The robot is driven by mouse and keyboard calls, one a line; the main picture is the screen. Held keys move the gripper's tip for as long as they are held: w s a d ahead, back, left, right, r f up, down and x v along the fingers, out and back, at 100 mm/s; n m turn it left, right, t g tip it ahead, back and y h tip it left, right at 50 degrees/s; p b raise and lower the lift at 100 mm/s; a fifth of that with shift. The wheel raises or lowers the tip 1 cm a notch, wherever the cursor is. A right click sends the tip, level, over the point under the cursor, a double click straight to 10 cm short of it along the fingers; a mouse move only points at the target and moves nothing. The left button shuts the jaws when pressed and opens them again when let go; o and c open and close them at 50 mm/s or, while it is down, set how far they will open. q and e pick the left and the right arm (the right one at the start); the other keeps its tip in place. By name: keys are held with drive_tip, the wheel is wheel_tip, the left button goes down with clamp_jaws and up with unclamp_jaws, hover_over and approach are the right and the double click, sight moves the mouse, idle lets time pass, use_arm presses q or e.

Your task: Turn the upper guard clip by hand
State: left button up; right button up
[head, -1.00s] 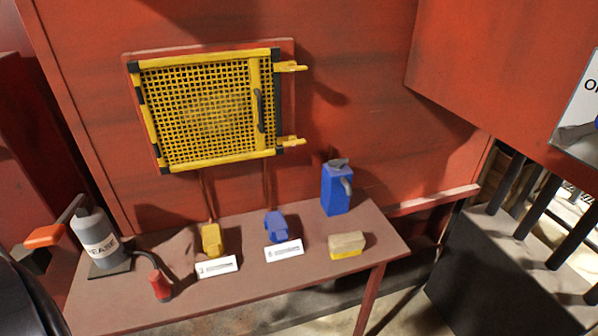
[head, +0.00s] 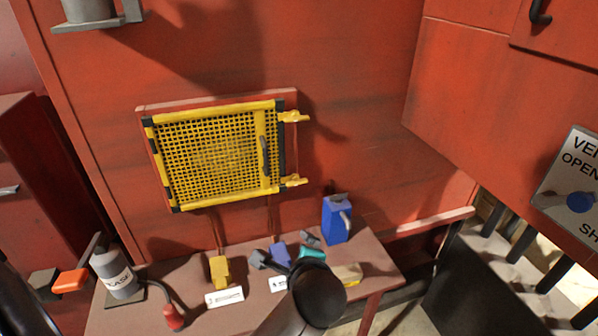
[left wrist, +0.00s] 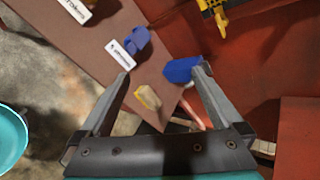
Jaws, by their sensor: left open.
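The yellow mesh guard (head: 215,155) hangs shut on the red wall in the head view, with a dark handle (head: 265,155) on its right side. The upper guard clip (head: 294,117) is a yellow piece at its top right, pointing right. A similar lower clip (head: 293,181) sits at the bottom right. My left gripper (head: 284,248) is over the bench, below and apart from both clips, partly hidden behind my arm. The left wrist view shows its fingers (left wrist: 163,72) spread and empty above the bench. A yellow guard part (left wrist: 218,16) shows at that view's top edge. My right gripper is not seen.
The bench (head: 190,290) below the guard holds a grease can (head: 117,275), a yellow item (head: 220,271), a blue item (head: 279,254), a blue jug (head: 336,220) and a partly hidden sponge-like block (head: 349,273). A red cabinet (head: 480,95) juts out at right. The wall around the clips is clear.

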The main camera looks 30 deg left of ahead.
use_arm(q)
drive_tip(key=w+a+r+m+t+y, duration=0.2)
drive_tip(key=w+r+m+y, duration=0.2)
drive_tip(key=w+r+m, duration=0.5)
drive_tip(key=m+t+y, duration=0.2)
drive_tip(key=m+y, duration=0.1)
approach(294, 118)
drive_tip(key=x, duration=0.8)
drive_tip(key=shift+w+f+n, duration=0.15)
drive_tip(key=shift+w+n, duration=0.1)
drive_tip(key=shift+n, duration=0.05)
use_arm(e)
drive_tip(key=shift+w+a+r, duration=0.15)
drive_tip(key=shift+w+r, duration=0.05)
use_arm(q)
drive_tip(key=shift+d, duration=0.15)
drive_tip(key=c, duration=1.2)
drive_tip(key=shift+c, duration=0.2)
